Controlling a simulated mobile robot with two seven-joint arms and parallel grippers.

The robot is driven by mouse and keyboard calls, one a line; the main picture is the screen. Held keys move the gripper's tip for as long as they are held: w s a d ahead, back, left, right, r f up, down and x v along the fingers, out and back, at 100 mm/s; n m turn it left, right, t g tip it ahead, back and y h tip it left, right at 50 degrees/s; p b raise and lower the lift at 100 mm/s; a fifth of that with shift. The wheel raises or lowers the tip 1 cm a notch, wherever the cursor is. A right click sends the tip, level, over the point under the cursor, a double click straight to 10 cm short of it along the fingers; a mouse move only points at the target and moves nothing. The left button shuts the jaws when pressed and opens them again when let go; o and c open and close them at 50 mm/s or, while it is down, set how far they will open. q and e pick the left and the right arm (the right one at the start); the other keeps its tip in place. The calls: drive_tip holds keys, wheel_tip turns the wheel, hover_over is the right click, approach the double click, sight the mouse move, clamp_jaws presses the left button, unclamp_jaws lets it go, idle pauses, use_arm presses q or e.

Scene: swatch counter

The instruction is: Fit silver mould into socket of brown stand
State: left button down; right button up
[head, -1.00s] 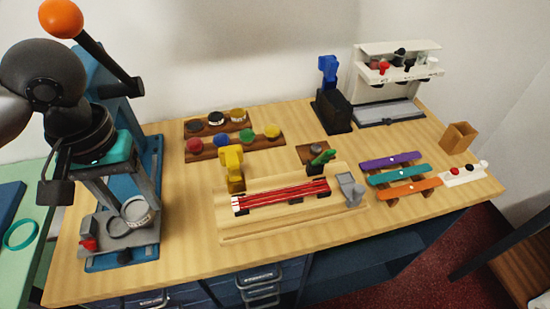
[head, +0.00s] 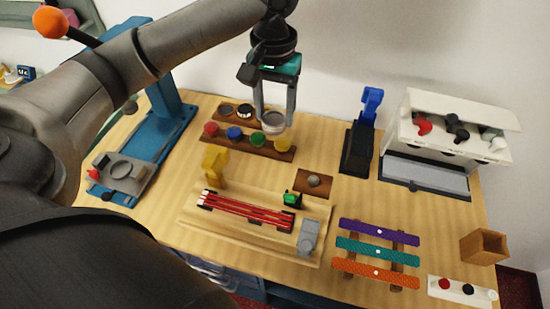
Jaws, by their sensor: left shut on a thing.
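The silver mould (head: 272,123) is a short round metal cup. My left gripper (head: 273,113) points down and is shut on it, with a finger on each side. In the picture the mould covers the right end of the back brown stand (head: 233,119); its height above the stand is hard to tell. Two dark round places show in that stand, one with a pale rim; its right end is hidden behind the mould and fingers. A front brown stand (head: 215,139) carries red, blue, green and yellow round pieces. My right gripper is out of view.
A small brown block (head: 326,190) with a grey round piece lies right of the stands. A yellow clamp (head: 215,162), a black-and-blue device (head: 360,145) and a white rack (head: 455,120) stand nearby. A blue press (head: 160,140) with a grey plate is at left.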

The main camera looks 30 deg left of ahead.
use_arm(q)
drive_tip(key=shift+w+a+f+n, duration=0.15)
drive_tip(key=shift+a+f, duration=0.15)
drive_tip(key=shift+a, duration=0.25)
drive_tip(key=shift+s+a+f+n, duration=0.15)
drive_tip(key=shift+a+f, duration=0.15)
drive_tip(key=shift+a, duration=0.25)
wheel_tip(320, 180, down, 14)
drive_tip(key=shift+w+d+r+b, duration=0.15)
drive_tip(key=shift+r+b, duration=0.1)
drive_tip(key=shift+b, duration=1)
wheel_tip(320, 180, down, 4)
drive_tip(key=shift+f+b, duration=0.25)
drive_tip(key=shift+b, duration=0.25)
drive_tip(key=shift+f, duration=0.2)
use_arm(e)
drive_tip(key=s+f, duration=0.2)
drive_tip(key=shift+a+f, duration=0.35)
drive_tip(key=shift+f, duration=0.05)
use_arm(q)
drive_tip(key=shift+f, duration=0.1)
drive_tip(key=shift+c, duration=0.8)
unclamp_jaws()
wheel_tip(320, 180, up, 12)
drive_tip(key=p, duration=0.2)
drive_tip(key=shift+p, duration=0.3)
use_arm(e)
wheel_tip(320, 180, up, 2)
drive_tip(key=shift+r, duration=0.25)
